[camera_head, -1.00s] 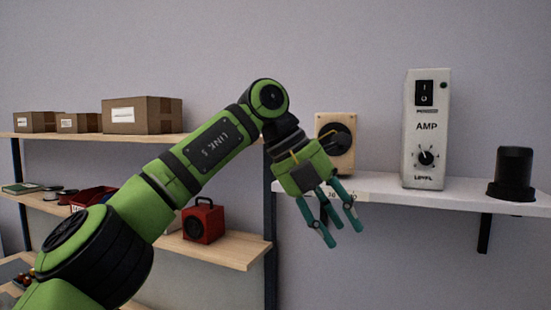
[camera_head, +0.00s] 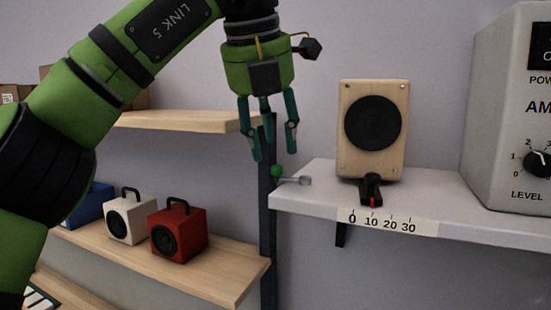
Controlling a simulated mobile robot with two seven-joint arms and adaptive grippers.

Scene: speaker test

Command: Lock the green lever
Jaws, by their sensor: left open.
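The green lever (camera_head: 276,171) shows as a small green ball knob on a short metal rod (camera_head: 296,181). The rod lies at the left end of the white shelf (camera_head: 440,190), and the knob sticks out to the left past the shelf edge. My left gripper (camera_head: 273,153) is open and empty, with its teal fingers pointing down. In the picture its fingertips are just above the green knob; I cannot tell whether they touch it. My right gripper is not in view.
A wooden speaker (camera_head: 373,125) stands on the white shelf behind a black slider (camera_head: 371,188) with a number scale. A large amp (camera_head: 505,105) stands at the right. White (camera_head: 130,217) and red (camera_head: 178,234) speakers sit on the lower wooden shelf (camera_head: 215,265).

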